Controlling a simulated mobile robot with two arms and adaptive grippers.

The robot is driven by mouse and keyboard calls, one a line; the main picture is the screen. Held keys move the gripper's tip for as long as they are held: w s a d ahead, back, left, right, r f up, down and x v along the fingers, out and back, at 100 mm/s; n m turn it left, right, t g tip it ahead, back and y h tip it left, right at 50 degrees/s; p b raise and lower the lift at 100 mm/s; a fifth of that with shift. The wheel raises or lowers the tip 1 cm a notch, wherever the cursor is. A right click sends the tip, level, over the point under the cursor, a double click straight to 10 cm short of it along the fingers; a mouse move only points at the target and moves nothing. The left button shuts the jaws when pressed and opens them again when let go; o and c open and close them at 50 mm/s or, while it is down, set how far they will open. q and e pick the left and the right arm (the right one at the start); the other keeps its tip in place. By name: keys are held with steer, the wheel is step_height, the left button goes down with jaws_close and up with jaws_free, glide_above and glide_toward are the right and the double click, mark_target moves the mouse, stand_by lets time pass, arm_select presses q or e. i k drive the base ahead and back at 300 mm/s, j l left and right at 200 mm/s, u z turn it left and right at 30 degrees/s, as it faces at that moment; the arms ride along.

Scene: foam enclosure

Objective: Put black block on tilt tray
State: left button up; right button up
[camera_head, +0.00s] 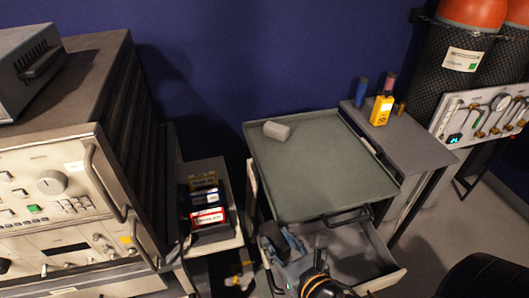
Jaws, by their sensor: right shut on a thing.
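The tilt tray (325,185) is a grey-green, low-rimmed tray on top of the drawer cabinet in the middle. A light grey block (276,130) lies on it near its far left corner. My right gripper (277,238) is just in front of the tray's near left corner, over the left side of the open drawer. It is shut on a dark piece that looks like the black block (268,232); the fingers and poor light partly hide its outline. My left gripper is not in view.
The open drawer (385,272) juts out below the tray. A side table (408,140) at right holds a yellow meter (381,110) and small cylinders. An instrument rack (55,190) and a bin of labelled boxes (207,205) stand left. Most of the tray is clear.

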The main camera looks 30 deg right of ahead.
mark_target(322, 128)
steer(key=l+u, duration=0.25)
steer(key=l, duration=0.2)
steer(key=k+l+u, duration=0.25)
steer(key=l, duration=0.2)
steer(key=l+u, duration=0.25)
steer(key=l, duration=0.2)
steer(key=k+l+u, duration=0.55)
steer(key=l, duration=0.2)
steer(key=i, duration=0.1)
